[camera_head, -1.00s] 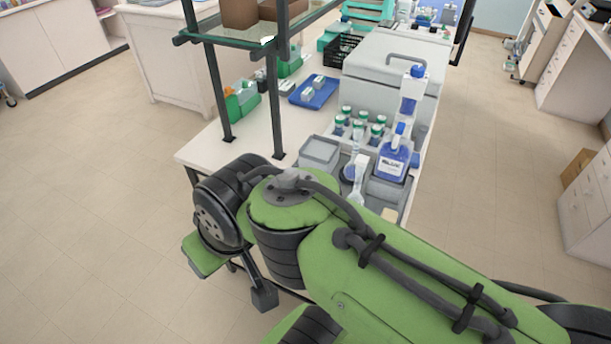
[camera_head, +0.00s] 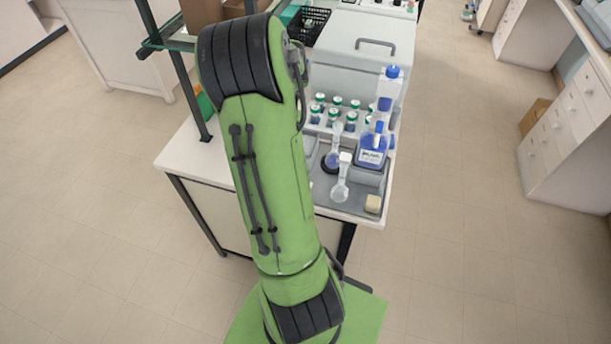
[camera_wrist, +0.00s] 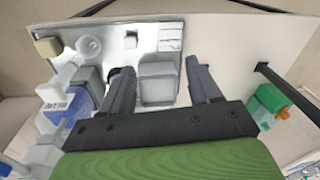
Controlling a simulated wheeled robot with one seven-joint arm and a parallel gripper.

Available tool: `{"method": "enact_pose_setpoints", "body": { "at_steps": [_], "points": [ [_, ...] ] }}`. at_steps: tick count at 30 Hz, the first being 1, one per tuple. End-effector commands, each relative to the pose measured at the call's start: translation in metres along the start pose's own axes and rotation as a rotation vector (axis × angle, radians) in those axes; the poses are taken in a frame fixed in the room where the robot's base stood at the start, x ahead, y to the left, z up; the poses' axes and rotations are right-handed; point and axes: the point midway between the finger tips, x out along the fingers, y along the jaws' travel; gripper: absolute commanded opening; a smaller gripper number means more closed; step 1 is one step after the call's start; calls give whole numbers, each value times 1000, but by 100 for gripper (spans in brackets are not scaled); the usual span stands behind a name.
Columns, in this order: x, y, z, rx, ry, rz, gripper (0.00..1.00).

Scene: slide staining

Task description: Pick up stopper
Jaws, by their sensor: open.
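No stopper can be made out with certainty. In the head view, a pale piece (camera_head: 346,157) shows at the top of a clear flask (camera_head: 340,190) on the grey tray (camera_head: 355,208); it may be the stopper. A flask with dark blue liquid (camera_head: 332,161) stands just behind. In the wrist view, my gripper (camera_wrist: 158,68) is open and empty, its fingers either side of a grey box (camera_wrist: 158,84) seen below. A clear round flask (camera_wrist: 90,46) is left of the fingers. A dark object beside the left finger is mostly hidden. My arm hides the gripper in the head view.
A blue-labelled bottle (camera_head: 372,150) stands right of the flasks; it also shows at left in the wrist view (camera_wrist: 58,115). Several green-capped bottles (camera_head: 336,112) stand behind. A yellowish block (camera_head: 373,203) lies near the front corner. A shelf post (camera_head: 190,95) rises at left.

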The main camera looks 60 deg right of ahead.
Motion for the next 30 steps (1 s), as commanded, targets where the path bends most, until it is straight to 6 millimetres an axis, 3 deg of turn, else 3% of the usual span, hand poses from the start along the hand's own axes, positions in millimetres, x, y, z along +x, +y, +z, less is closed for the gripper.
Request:
{"method": "enact_pose_setpoints", "body": {
  "at_steps": [1, 3, 6, 8, 18, 23, 30],
  "points": [
    [2, 25, -13, 70, -19, 33, 62],
    [14, 48, -23, 134, -32, 60, 62],
    [25, 64, -28, 173, -39, 78, 62],
    [34, 66, -28, 176, -42, 80, 62],
    [116, 71, -23, 173, -45, 81, 62],
    [135, 71, -22, 172, -41, 78, 62],
    [176, 73, -20, 171, -42, 79, 62]
  ]
}}
